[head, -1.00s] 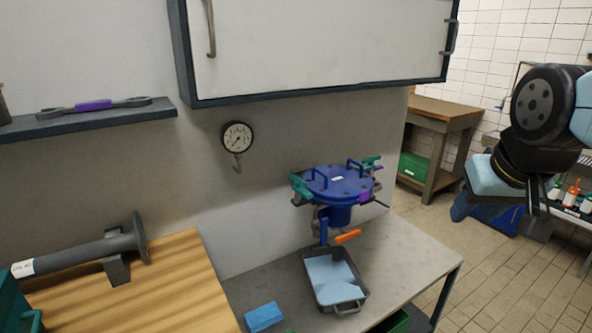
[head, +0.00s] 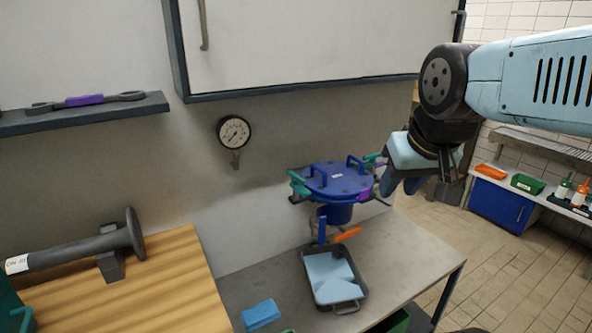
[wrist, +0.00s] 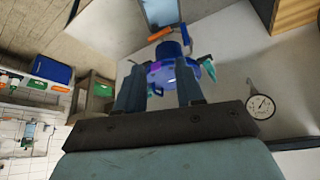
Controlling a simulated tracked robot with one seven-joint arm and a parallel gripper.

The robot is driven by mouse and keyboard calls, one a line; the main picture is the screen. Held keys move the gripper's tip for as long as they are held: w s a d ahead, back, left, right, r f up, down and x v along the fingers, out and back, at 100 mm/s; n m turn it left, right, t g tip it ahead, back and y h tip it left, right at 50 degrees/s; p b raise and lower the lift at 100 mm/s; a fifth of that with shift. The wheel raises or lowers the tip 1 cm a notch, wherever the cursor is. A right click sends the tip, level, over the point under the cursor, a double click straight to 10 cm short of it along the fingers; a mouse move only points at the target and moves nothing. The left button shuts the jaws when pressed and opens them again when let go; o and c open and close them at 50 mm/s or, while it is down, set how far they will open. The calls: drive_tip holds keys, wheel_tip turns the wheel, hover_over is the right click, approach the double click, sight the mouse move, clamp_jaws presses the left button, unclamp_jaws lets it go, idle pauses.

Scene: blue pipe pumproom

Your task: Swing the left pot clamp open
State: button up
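The blue pot (head: 336,182) stands above the grey bench, its flat round lid carrying blue handles. The left pot clamp (head: 299,186) is teal and sits at the lid's left edge; it also shows right of the pot in the wrist view (wrist: 208,66). A second teal clamp (head: 373,160) is at the lid's far right, partly hidden by my gripper. My gripper (head: 403,187) is right of the pot, apart from the left clamp. In the wrist view its two fingers are spread, with the pot seen beyond the gap. It is open and empty.
A grey tray (head: 338,303) and an orange lever (head: 347,235) are below the pot. A pressure gauge (head: 233,132) is on the wall to its left. A white cabinet (head: 320,45) overhangs the bench. A blue block (head: 260,314) lies on the bench.

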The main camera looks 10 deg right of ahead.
drive_tip(key=w+a+r+n+y, duration=0.1)
drive_tip(key=w+a, duration=0.2)
drive_tip(key=w, duration=0.2)
drive_tip(key=w+a+r+n, duration=0.1)
drive_tip(key=w+a+r, duration=0.1)
drive_tip(key=w, duration=0.4)
drive_tip(key=n+g+y, duration=0.1)
drive_tip(key=n+g, duration=0.1)
drive_tip(key=n, duration=0.1)
approach(296, 174)
drive_tip(key=x, duration=0.8)
drive_tip(key=shift+f, duration=0.1)
drive_tip(key=shift+c, duration=0.4)
drive_tip(key=shift+t, duration=0.3)
clamp_jaws()
